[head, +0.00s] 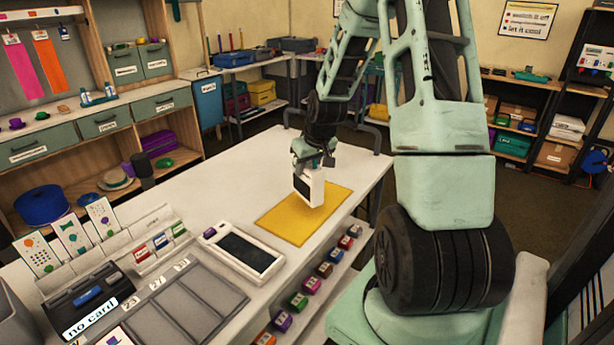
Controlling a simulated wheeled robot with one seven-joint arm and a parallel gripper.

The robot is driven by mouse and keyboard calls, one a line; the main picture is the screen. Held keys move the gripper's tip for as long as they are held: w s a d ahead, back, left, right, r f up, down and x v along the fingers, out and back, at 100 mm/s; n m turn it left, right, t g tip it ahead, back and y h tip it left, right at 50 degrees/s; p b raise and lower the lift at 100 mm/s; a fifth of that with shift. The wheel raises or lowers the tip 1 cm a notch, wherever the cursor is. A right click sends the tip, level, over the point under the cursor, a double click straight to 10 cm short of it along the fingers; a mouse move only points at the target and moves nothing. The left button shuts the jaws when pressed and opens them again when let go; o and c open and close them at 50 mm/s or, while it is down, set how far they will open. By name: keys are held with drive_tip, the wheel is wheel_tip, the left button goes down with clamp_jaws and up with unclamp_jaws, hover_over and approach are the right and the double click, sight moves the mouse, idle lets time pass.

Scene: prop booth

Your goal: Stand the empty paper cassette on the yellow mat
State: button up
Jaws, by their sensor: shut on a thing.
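My gripper (314,163) is above the yellow mat (275,222) and shut on a white, upright, box-like thing with a dark front, which looks like the paper cassette (317,188). The cassette's lower end shows against the mat's middle to upper part. I cannot tell whether it touches the mat or hangs just above it. The gripper and wrist cover the cassette's top. The mat lies flat near the right edge of the white table (230,180).
A white device with a dark recessed panel (243,250) lies left of the mat. A grey compartment tray (185,310) and a card stand (110,245) fill the near left. Several small coloured blocks (325,269) line a ledge below the table's right edge. The table beyond the mat is clear.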

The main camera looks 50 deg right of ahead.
drive_tip(key=shift+f, duration=1.45)
drive_tip(key=shift+f, duration=0.15)
drive_tip(key=o, duration=1.2)
